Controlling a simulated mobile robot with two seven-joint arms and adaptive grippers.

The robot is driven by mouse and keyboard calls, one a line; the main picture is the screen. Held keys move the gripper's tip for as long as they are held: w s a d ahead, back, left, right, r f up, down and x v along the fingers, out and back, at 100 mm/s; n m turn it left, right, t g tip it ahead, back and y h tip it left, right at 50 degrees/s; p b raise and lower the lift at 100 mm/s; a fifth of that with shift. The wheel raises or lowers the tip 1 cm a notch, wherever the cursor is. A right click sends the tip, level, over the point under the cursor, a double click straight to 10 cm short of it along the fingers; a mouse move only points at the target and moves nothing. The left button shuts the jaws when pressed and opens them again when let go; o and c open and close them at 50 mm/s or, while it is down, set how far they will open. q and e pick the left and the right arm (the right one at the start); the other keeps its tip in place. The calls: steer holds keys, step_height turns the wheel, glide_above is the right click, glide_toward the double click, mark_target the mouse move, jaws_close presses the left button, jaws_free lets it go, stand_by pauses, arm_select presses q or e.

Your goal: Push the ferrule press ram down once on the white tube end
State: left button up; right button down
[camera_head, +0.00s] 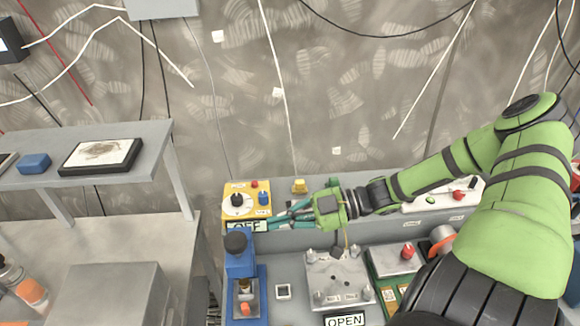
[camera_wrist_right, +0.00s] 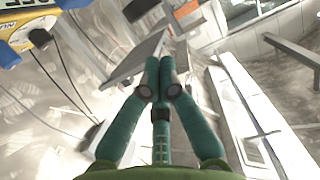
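The ferrule press is a blue upright device (camera_head: 241,267) at the lower middle of the head view. Its ram has a dark round knob (camera_head: 236,243) on top. Under the ram sits a small orange and pale piece (camera_head: 245,308); I cannot tell whether it is the white tube end. My right gripper (camera_head: 272,219) points left, above and to the right of the press, apart from the knob. In the wrist view its teal fingertips (camera_wrist_right: 160,62) are together with nothing seen between them. My left gripper is not in view.
A yellow box (camera_head: 247,200) with a dial stands behind the press, near my right fingertips. A grey shelf (camera_head: 155,140) stands left.

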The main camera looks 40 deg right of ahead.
steer(key=shift+v, duration=1.05)
steer(key=shift+s, duration=0.1)
